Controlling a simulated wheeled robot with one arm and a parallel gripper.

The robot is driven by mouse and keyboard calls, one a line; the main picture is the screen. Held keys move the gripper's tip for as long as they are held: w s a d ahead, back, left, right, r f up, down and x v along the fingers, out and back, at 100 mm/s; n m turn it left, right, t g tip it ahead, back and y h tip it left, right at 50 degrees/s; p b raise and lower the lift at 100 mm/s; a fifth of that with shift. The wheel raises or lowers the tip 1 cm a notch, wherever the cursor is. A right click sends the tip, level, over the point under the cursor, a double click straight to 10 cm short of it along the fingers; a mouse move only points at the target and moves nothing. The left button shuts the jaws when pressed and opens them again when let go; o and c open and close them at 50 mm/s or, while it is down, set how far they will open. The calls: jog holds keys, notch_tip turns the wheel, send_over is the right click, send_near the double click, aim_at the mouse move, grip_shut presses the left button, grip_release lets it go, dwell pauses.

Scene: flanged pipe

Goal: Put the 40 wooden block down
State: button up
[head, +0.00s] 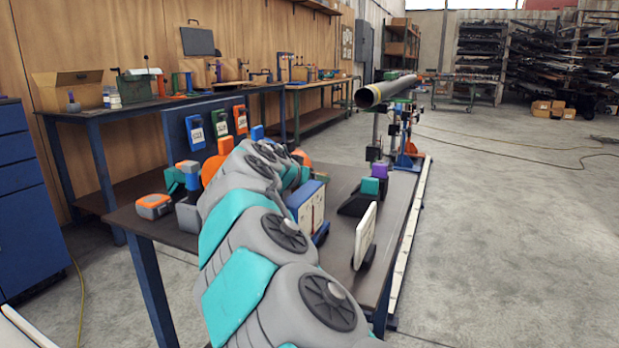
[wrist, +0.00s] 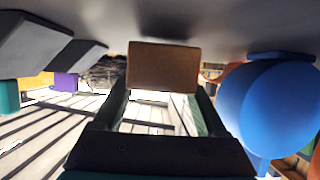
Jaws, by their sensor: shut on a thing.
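The wooden block (wrist: 162,66) is a plain brown piece held between the two fingers of my gripper (wrist: 162,98) in the wrist view. The gripper is shut on it. No number shows on its visible face. The wrist picture looks upside down, with a grey surface (wrist: 165,20) across the top and the block's edge close to it. I cannot tell whether they touch. In the head view my arm covers the gripper and the block, over the dark-topped work table (head: 140,222).
A large blue rounded thing (wrist: 268,105) is close on the right of the wrist view, with dark angled pieces (wrist: 30,45) at left. On the table are an orange tape measure (head: 153,206), a white upright plate (head: 365,235) and a purple block (head: 379,171). A pipe (head: 385,91) lies beyond.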

jog(key=shift+f+b, duration=0.45)
jog(key=shift+f, duration=0.05)
jog(key=o, duration=1.6)
jog(key=shift+c, duration=0.2)
